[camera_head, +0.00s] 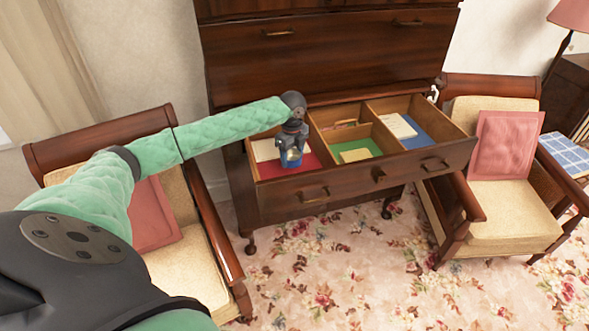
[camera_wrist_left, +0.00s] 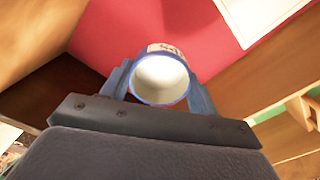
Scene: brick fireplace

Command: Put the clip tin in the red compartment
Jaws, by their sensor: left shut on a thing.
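The clip tin (camera_head: 291,161), a small open tin with a blue rim, is held upside or on end in my left gripper (camera_head: 291,147) above the red compartment. In the left wrist view the tin (camera_wrist_left: 161,78) sits between the blue fingers of my left gripper (camera_wrist_left: 160,84), its pale round inside facing the camera. The red compartment (camera_head: 308,163) is the left section of the open drawer; its red floor (camera_wrist_left: 115,30) lies behind the tin in the wrist view. I cannot tell whether the tin touches the floor. My right gripper is not in view.
A white card (camera_head: 265,150) lies in the red compartment. The green compartment (camera_head: 372,146) holds a yellowish block (camera_head: 355,155), and the blue compartment (camera_head: 420,138) holds a pale book (camera_head: 399,126). Armchairs flank the drawer. The drawer's front wall (camera_head: 330,190) stands up before the compartments.

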